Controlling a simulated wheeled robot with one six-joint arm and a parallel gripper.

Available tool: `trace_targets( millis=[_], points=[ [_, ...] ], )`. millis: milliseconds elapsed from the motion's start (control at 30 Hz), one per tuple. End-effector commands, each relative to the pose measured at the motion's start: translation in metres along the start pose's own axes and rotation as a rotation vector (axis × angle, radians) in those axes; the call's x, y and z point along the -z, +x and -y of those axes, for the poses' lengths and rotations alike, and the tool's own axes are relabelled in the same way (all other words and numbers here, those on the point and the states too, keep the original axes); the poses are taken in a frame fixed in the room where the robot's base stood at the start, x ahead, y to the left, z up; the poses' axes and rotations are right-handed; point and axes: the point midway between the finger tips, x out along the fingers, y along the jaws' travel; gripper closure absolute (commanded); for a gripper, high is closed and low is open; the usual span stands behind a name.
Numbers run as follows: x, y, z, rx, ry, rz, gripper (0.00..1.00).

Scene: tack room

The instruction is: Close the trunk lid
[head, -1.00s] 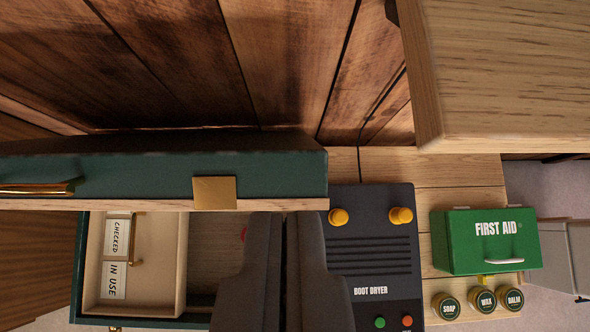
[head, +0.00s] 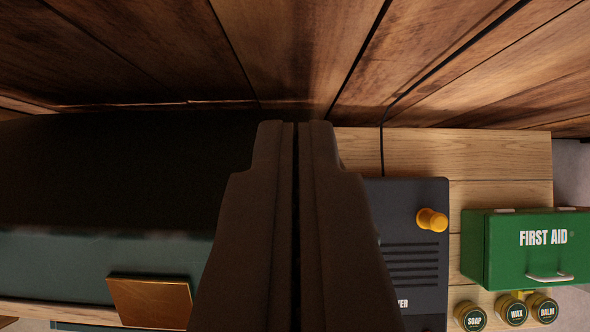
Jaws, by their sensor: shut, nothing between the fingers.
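The trunk lid (head: 90,262) is dark green with a brass plate (head: 150,300) on its edge. It fills the left of the view, raised, with its dark outer face toward the plank wall. My gripper (head: 297,125) is shut and empty, its fingers pointing toward the wall. The fingers cover the lid's right end, and I cannot tell whether they touch it. The trunk's inside is almost wholly hidden; only a thin green strip shows at the bottom edge.
A black boot dryer (head: 412,265) with a yellow knob stands just right of my gripper on a wooden top (head: 440,150). A green first aid box (head: 500,245) and jars of soap, wax (head: 515,310) and balm are farther right. The plank wall (head: 300,50) is close behind.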

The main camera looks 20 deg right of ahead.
Motion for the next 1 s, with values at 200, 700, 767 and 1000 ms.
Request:
trace_targets(
  millis=[200, 700, 767, 1000],
  points=[
    [0.000, 0.029, 0.000, -0.001, 0.000, 0.002, 1.00],
    [-0.037, 0.014, 0.000, 0.000, -0.001, 0.001, 1.00],
    [-0.038, 0.014, 0.000, 0.000, -0.001, 0.001, 1.00],
    [-0.038, 0.014, 0.000, 0.000, 0.000, 0.000, 1.00]
  ],
)
